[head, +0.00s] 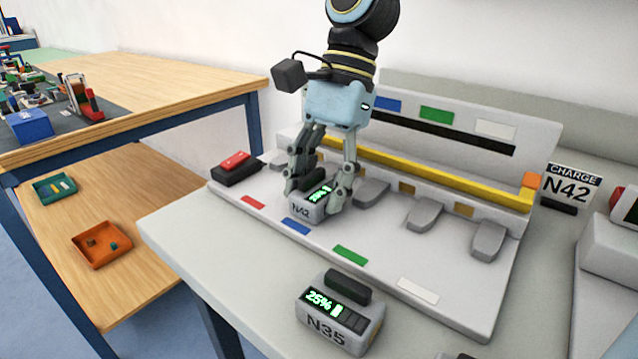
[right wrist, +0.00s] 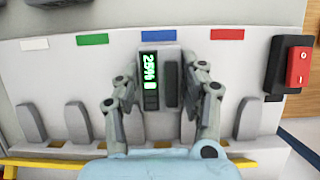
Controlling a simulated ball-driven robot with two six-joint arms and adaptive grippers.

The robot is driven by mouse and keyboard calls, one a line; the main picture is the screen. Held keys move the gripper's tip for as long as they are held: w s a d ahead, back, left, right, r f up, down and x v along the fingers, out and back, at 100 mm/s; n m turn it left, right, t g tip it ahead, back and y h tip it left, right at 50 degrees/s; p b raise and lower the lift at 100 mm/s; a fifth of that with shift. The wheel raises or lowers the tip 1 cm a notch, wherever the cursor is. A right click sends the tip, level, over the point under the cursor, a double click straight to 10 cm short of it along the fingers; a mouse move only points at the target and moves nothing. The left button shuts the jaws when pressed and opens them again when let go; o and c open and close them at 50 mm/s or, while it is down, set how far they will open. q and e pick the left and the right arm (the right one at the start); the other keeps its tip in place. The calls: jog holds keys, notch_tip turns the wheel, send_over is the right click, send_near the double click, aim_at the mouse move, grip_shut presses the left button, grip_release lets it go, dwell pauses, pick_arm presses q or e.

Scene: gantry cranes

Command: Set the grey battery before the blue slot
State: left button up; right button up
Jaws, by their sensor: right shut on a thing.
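A grey battery (head: 300,209) marked N42, with a green-lit display and dark handle, is between the fingers of my right gripper (head: 318,200). The right wrist view shows the battery (right wrist: 171,55) upright, its display reading 25%, with a finger on each side of my right gripper (right wrist: 162,98). The battery is just behind the blue mark (head: 296,226) of the charging rack, in line with it. The blue mark (right wrist: 157,36) also shows in the wrist view. Whether the battery touches the rack's base is unclear. My left gripper is not in view.
A second grey battery (head: 340,320), marked N35 and 25%, stands on the table in front. The rack (head: 380,262) has red, green and white marks, grey dividers (head: 425,213) and a yellow bar (head: 430,177). A red switch (head: 235,162) is at left. A sign (head: 570,188) reads CHARGE N42.

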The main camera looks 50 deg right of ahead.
jog(key=shift+f, duration=0.2)
jog(key=o, duration=1)
jog(key=shift+r, duration=0.1)
jog(key=o, duration=0.3)
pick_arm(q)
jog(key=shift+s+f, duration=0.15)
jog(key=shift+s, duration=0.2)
pick_arm(e)
jog(key=shift+r, duration=0.15)
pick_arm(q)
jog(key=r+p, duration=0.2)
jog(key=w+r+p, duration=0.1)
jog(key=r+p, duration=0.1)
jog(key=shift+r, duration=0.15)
pick_arm(e)
jog(key=v, duration=1.2)
